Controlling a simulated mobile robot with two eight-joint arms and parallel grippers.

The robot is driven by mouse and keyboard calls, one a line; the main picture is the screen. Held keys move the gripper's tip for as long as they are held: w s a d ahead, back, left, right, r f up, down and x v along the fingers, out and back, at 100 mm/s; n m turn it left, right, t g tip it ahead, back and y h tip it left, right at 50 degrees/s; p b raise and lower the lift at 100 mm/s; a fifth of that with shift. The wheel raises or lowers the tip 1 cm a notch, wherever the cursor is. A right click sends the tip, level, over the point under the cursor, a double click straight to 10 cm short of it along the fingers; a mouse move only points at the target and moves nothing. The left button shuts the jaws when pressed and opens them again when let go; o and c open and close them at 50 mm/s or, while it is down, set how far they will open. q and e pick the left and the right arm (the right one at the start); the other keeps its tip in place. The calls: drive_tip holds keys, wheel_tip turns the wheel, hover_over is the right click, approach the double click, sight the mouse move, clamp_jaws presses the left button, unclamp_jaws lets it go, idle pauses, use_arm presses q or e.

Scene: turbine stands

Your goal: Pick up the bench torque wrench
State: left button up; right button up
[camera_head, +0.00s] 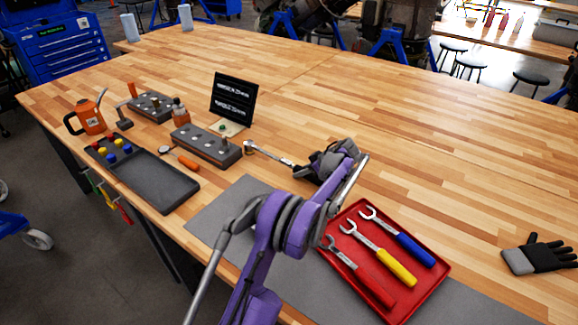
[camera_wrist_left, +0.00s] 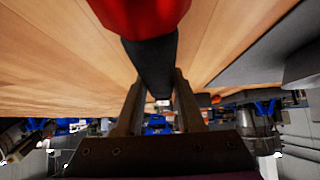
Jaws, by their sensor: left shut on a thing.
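The bench torque wrench (camera_head: 268,154) shows in the head view as a silver shaft with a round head at its left end. Its right end runs into my left gripper (camera_head: 300,171), which hides the handle. In the left wrist view, my left gripper (camera_wrist_left: 158,95) is shut on a dark handle (camera_wrist_left: 153,60) with a red part (camera_wrist_left: 140,14) towards the top of the picture. I cannot tell whether the wrench rests on the table or is slightly above it. My right gripper is not in view.
A red tray (camera_head: 349,215) with red, yellow and blue handled wrenches lies on a grey mat (camera_head: 215,215), right of my arm. A black tray (camera_head: 165,182), grey blocks, an orange can (camera_head: 90,117) and a black sign (camera_head: 233,99) stand left. A glove (camera_head: 540,256) lies right.

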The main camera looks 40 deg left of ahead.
use_arm(q)
clamp_jaws()
drive_tip(key=shift+r, duration=0.1)
idle(1.0)
wheel_tip(320, 180, up, 10)
drive_tip(key=shift+f, duration=0.1)
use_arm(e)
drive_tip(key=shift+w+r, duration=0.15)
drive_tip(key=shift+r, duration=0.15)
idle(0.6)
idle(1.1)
